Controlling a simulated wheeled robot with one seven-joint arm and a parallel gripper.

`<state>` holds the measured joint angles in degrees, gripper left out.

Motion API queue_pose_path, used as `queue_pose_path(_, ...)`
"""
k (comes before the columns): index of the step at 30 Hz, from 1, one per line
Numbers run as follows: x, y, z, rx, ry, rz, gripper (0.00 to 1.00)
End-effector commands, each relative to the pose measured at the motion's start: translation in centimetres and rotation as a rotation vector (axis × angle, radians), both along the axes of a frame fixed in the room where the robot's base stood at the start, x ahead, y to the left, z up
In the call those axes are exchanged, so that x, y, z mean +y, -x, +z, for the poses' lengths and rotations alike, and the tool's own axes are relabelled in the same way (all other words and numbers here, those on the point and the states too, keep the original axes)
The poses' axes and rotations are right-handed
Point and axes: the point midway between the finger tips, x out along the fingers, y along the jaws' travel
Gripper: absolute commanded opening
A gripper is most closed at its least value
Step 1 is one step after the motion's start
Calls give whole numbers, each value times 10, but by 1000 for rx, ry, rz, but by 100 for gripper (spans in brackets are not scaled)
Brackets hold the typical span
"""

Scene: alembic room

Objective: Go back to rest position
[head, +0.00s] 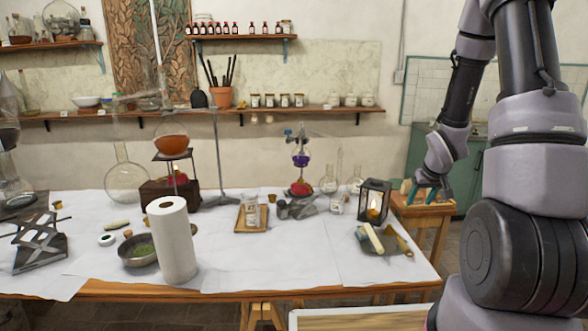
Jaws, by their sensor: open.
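My arm rises along the right side of the head view and bends down toward a small wooden side table (430,209). My gripper (429,192) hangs at the arm's end with its teal fingers apart, just above or beside pale wooden pieces (407,188) on that table. I see nothing held between the fingers. Whether the fingertips touch the table top cannot be told at this size.
A long table with a white cloth (265,265) fills the middle. On it stand a paper towel roll (173,240), a lantern (374,201), a metal bowl (137,250) and glassware. Shelves (250,112) line the wall. A green cabinet (468,180) stands behind my gripper.

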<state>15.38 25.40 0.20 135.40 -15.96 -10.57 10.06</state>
Motion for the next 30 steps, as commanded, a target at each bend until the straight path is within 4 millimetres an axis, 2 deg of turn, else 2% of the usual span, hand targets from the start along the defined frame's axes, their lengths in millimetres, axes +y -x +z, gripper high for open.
queue_pose_path(1,4,1,29,-18,5,-22,60)
queue_pose_path(6,22,19,105,-44,-6,-94,60)
queue_pose_path(11,45,49,168,-68,-49,-153,60)
queue_pose_path(15,69,84,216,-90,-108,-189,60)
queue_pose_path(21,107,145,270,-114,-225,-212,60)
queue_pose_path(24,126,176,289,-118,-287,-210,60)
queue_pose_path(30,150,219,308,-119,-375,-195,60)
